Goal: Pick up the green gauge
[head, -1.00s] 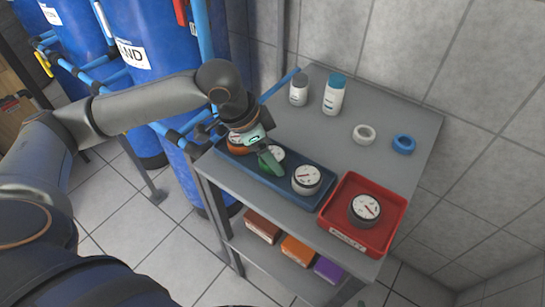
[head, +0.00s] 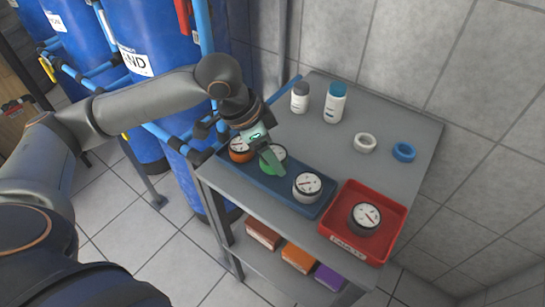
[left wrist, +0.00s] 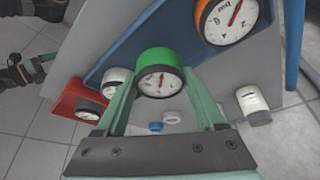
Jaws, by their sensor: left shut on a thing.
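The green gauge (head: 268,169) has a green body and a white dial, and is at the middle of the blue tray in the head view. My left gripper (head: 270,157) is shut on it and partly covers it. In the left wrist view the green gauge (left wrist: 155,60) sits between the two pale green fingers (left wrist: 158,85). It looks raised slightly, though its gap to the tray is hard to judge. My right gripper (left wrist: 35,70) seems to show small at the left edge of the wrist view; its jaws are unclear.
The blue tray (head: 262,188) also holds an orange gauge (head: 240,153) and a white gauge (head: 307,188). A red tray (head: 393,222) with a dark gauge (head: 364,217) stands to the right. Two bottles (head: 334,103) and white and blue rings (head: 403,152) stand farther back.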

